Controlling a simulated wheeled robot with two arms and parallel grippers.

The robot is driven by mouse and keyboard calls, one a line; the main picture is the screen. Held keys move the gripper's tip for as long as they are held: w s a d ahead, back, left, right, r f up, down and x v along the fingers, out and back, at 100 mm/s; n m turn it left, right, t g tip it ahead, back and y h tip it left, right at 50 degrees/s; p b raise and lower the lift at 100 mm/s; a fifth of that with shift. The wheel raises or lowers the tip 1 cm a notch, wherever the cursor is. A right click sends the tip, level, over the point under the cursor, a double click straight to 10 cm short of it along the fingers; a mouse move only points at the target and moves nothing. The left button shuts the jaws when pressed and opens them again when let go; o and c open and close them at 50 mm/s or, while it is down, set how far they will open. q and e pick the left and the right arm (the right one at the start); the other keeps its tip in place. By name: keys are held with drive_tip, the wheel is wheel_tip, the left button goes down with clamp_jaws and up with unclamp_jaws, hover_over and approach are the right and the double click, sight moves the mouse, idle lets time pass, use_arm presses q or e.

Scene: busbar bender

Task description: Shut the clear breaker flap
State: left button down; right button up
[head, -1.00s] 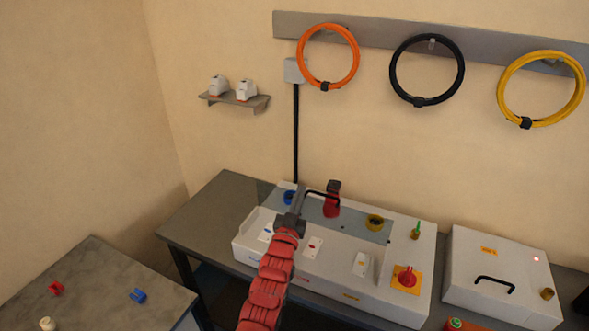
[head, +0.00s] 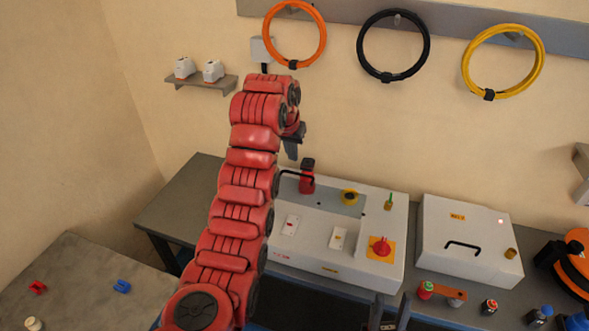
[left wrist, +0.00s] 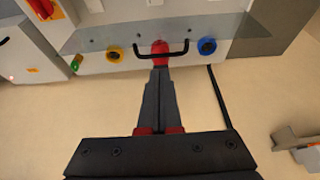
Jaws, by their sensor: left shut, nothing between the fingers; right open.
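The clear breaker flap (head: 334,203) is a see-through grey panel along the back of the white console (head: 365,265). It appears raised, though its exact angle is hard to tell. Its black bar handle (head: 289,174) is partly hidden by my left arm; the flap (left wrist: 105,40) and handle (left wrist: 186,50) show more fully in the left wrist view. My left gripper (head: 291,153) is shut and empty, pointing down above the handle. In the wrist view its fingertips (left wrist: 160,70) appear on the wall side of the handle, with no clear contact. My right gripper (head: 389,311) is open at the bottom edge.
A red device (head: 308,177) stands behind the handle, and a yellow ring (head: 350,197) lies to its right. The console carries a red rotary switch (head: 381,246). A white lidded box (head: 468,240) stands to the right. The wall is close behind.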

use_arm(q)
drive_tip(key=p, duration=0.2)
hover_over(296, 187)
drive_tip(key=f, duration=0.7)
drive_tip(key=shift+w+f, duration=0.2)
drive_tip(key=shift+f, duration=0.15)
drive_tip(key=shift+x, duration=0.9)
